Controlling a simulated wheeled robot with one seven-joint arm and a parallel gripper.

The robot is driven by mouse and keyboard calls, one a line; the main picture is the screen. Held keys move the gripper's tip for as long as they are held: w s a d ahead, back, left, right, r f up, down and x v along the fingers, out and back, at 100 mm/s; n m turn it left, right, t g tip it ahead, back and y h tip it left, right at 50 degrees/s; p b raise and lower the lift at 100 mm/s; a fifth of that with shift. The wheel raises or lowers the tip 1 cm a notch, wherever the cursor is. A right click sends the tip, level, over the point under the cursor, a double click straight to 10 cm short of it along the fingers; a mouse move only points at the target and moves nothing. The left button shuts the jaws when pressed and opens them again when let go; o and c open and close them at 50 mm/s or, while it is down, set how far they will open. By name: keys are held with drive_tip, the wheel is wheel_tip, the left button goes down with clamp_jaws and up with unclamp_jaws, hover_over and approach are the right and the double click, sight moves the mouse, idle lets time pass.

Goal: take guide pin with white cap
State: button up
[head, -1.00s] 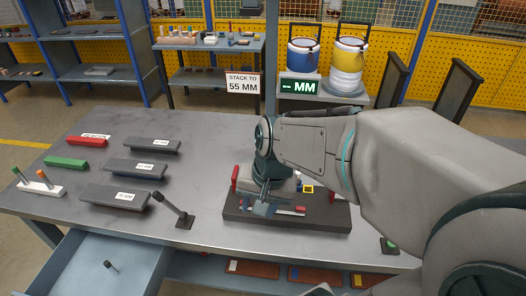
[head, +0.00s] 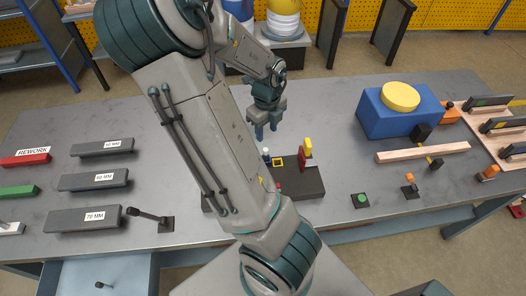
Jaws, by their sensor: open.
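A small upright piece with a white top (head: 266,151), which looks like the white-capped guide pin, stands on the dark fixture base (head: 308,188) in the head view. Its lower part is small and partly hidden by my arm. My gripper (head: 266,137) is open and empty, with its two fingers pointing down. It shows just above and behind the white top in the picture. I cannot tell the exact gap between them. A yellow square outline (head: 278,162) and a red post with a yellow top (head: 307,146) are beside it on the base.
My arm crosses the middle and hides part of the fixture. Grey bars (head: 94,181) lie left, near a black lever (head: 153,216). A blue box with a yellow disc (head: 395,113) and a wooden bar (head: 424,152) are right. A drawer (head: 100,272) is open in front.

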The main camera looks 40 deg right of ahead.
sight(266, 149)
wheel_tip(266, 149, down, 8)
drive_tip(key=shift+r+b, duration=0.1)
drive_tip(key=shift+b, duration=0.7)
drive_tip(key=f, duration=0.5)
drive_tip(key=shift+w+d+f, duration=0.1)
drive_tip(key=shift+w+d, duration=0.05)
drive_tip(key=shift+w, duration=0.1)
clamp_jaws()
